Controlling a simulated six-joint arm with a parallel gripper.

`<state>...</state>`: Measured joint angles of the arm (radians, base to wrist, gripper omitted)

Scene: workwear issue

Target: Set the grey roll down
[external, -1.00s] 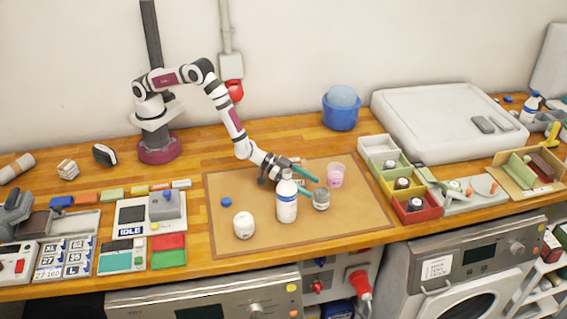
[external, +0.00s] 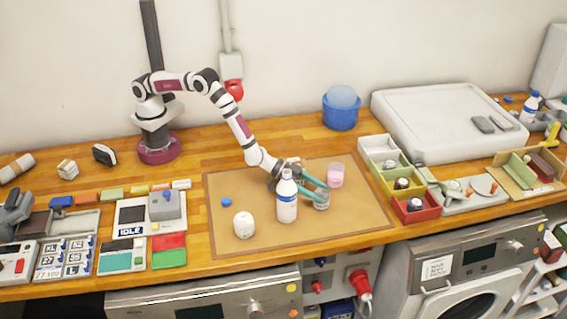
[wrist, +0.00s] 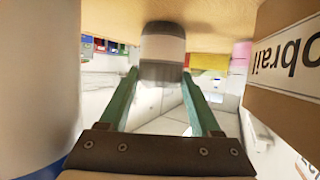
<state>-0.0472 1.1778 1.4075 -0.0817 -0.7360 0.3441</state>
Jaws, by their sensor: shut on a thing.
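The grey roll (external: 321,200) is a short grey cylinder with a pale band, near the right part of the brown mat (external: 345,220). My gripper (external: 322,188) reaches it from the left, with its green fingers on either side of it. In the wrist view, the picture is upside down and the roll (wrist: 163,45) sits between the fingertips (wrist: 161,72), with its dark end at the mat. My gripper is shut on it. The roll looks upright and at mat level; a small gap beneath cannot be ruled out.
A white bottle with a blue label (external: 287,200) stands close in front of my gripper. A pink cup (external: 336,175) stands behind the roll. A white roll (external: 244,225) and blue cap (external: 226,202) are left. A labelled brown box (wrist: 290,75) is close in the wrist view.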

